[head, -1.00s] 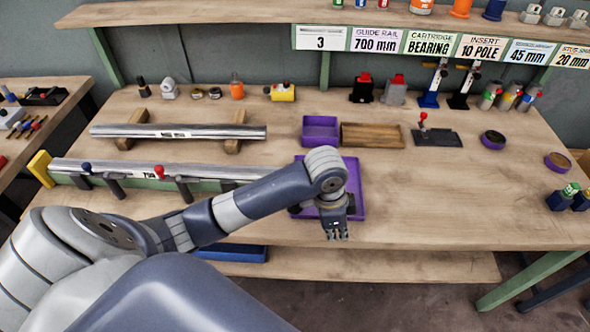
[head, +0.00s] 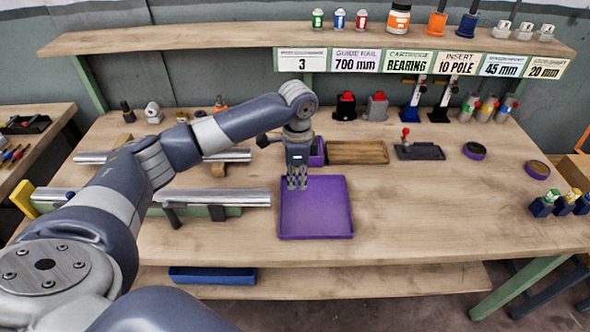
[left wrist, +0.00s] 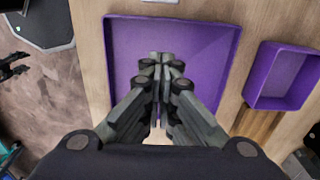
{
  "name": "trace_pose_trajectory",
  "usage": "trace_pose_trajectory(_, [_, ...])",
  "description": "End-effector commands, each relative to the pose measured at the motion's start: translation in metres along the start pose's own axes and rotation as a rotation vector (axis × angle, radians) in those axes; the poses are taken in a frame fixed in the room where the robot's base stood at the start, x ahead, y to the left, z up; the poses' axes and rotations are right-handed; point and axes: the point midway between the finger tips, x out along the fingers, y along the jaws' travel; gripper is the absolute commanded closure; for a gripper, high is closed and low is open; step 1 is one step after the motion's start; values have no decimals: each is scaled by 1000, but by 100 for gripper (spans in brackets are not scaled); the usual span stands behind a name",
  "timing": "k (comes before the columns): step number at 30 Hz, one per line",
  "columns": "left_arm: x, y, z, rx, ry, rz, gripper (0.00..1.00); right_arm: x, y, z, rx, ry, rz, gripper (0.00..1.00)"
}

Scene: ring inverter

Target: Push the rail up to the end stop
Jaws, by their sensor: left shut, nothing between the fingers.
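A silver rail (head: 240,198) lies along a green fixture at the left front of the bench in the head view. My left arm covers its middle. A yellow end stop (head: 22,203) stands by its left end; whether they touch I cannot tell. My left gripper (head: 297,186) is shut and empty, pointing down over the back part of a purple tray (head: 317,232), right of the rail's right end. The left wrist view shows the closed fingertips (left wrist: 158,62) over the tray. A dark fingered shape at that view's left edge may be my right gripper (left wrist: 14,70).
A second silver rail (head: 235,155) rests on wooden supports behind. A small purple bin (head: 318,150), a wooden tray (head: 370,152) and a black fixture (head: 420,152) stand behind the purple tray.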

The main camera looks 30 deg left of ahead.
Motion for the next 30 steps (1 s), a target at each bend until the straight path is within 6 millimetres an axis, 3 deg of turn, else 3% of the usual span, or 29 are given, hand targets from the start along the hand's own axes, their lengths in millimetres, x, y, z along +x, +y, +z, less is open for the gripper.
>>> trace_pose_trajectory(6, [46, 1, 0, 0, -2, 2, 100, -9, 4, 0, -1, 0, 5, 47])
trace_pose_trajectory(9, [42, -1, 19, -3, -3, -1, 100, -17, 5, -1, 0, 0, 5, 47])
trace_pose_trajectory(15, [44, 0, 37, 0, -1, -2, 100, -23, 7, -2, 0, 1, 8, 47])
trace_pose_trajectory(30, [44, 0, 45, -1, 0, -1, 100, -27, 6, -3, 0, 1, 7, 47])
